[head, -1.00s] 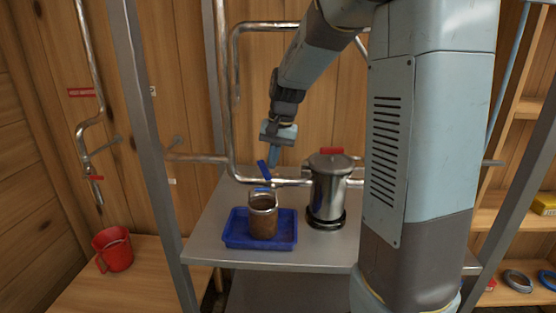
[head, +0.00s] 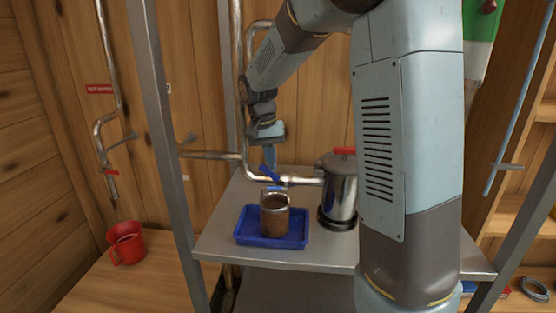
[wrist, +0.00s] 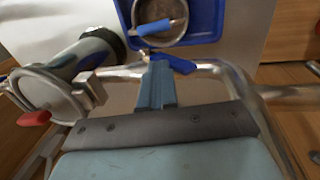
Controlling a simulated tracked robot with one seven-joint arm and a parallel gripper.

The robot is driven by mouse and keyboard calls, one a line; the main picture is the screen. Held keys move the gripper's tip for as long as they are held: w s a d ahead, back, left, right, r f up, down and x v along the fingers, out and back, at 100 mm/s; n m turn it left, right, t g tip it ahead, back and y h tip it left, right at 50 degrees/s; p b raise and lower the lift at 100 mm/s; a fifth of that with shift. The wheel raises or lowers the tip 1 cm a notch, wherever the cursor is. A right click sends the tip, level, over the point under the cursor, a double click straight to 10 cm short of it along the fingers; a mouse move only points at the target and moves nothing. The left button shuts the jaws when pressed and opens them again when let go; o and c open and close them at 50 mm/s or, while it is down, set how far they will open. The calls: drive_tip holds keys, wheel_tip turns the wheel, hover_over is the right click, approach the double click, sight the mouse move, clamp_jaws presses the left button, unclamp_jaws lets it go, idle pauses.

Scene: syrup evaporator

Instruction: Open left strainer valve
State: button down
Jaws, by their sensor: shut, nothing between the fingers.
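A blue lever (head: 269,177) sits on the metal pipe just left of the steel strainer canister (head: 340,190). It tilts up to the left in the head view. My gripper (head: 270,164) is shut and empty, pointing down, its tips at the lever. In the wrist view the shut fingers (wrist: 156,78) end right beside the blue lever (wrist: 176,63); whether they touch it I cannot tell. A steel cup with brown contents (head: 275,217) stands in a blue tray (head: 250,238) below the lever. A second blue piece (wrist: 157,27) shows over the cup.
The canister has a red lid handle (head: 345,150) and stands close right of my gripper. A steel rack post (head: 165,150) is at left. A red mug (head: 126,243) stands on the wooden bench.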

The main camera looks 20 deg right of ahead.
drive_tip(key=shift+w+a, duration=0.1)
drive_tip(key=shift+a, duration=0.1)
idle(0.4)
drive_tip(key=d+r, duration=0.1)
drive_tip(key=s+d+r, duration=0.1)
drive_tip(key=r, duration=0.1)
drive_tip(key=shift+d+r, duration=0.2)
wheel_tip(320, 180, up, 9)
drive_tip(key=w+a, duration=0.1)
drive_tip(key=a, duration=0.2)
drive_tip(key=y, duration=0.5)
hover_over(279, 177)
drive_tip(key=s+d, duration=0.2)
wheel_tip(279, 177, down, 3)
drive_tip(key=d+t+y, duration=0.4)
drive_tip(key=d, duration=0.1)
drive_tip(key=x, duration=1.3)
drive_tip(key=shift+s+f, duration=0.3)
drive_tip(key=shift+f, duration=0.05)
drive_tip(key=shift+h, duration=0.3)
